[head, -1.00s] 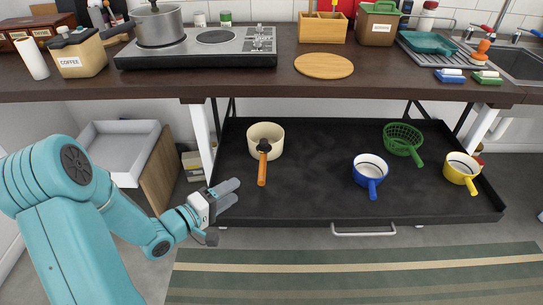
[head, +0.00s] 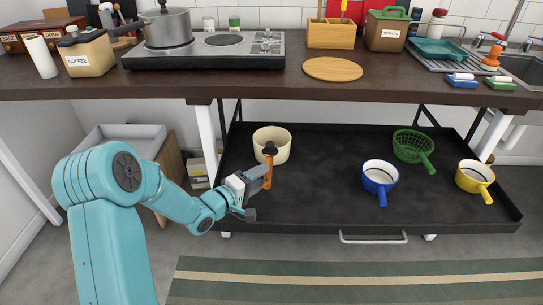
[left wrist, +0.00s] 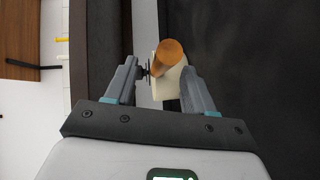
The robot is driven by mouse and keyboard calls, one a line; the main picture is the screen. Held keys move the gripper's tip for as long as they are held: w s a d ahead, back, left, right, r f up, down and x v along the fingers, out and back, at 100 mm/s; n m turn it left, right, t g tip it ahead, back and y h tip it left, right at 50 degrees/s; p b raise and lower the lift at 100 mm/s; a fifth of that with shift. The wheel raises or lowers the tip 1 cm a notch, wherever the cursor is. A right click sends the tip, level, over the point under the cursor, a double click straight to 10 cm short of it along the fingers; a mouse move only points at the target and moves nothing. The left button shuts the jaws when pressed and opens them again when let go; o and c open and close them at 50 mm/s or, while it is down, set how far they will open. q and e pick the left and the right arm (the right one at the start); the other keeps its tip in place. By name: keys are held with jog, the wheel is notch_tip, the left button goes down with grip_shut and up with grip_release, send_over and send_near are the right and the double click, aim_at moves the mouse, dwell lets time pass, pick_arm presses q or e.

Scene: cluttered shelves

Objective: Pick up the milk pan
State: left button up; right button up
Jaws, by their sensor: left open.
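The milk pan (head: 272,147) is cream-coloured with a wooden handle (head: 268,176) and a dark collar, and stands upright at the left of the black pull-out shelf. Its handle points to the front. My left gripper (head: 260,188) is at the handle, open. In the left wrist view the handle's round end (left wrist: 169,51) lies between the two spread fingers of my left gripper (left wrist: 160,66), with part of the cream pan behind it. I cannot tell whether a finger touches the handle. My right gripper is not in view.
The black shelf (head: 320,190) also holds a blue pan (head: 379,175), a green strainer (head: 412,146) and a yellow pan (head: 474,176), all to the right. Its middle is clear. The dark countertop (head: 270,85) overhangs the back, with a stove (head: 205,58) on it.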

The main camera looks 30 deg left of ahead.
aim_at(266, 176)
pick_arm(q)
jog(key=x, duration=0.3)
jog(key=shift+f+b, duration=0.25)
jog(key=shift+b, duration=0.05)
jog(key=shift+w+r, duration=0.1)
jog(key=shift+w, duration=0.25)
grip_shut()
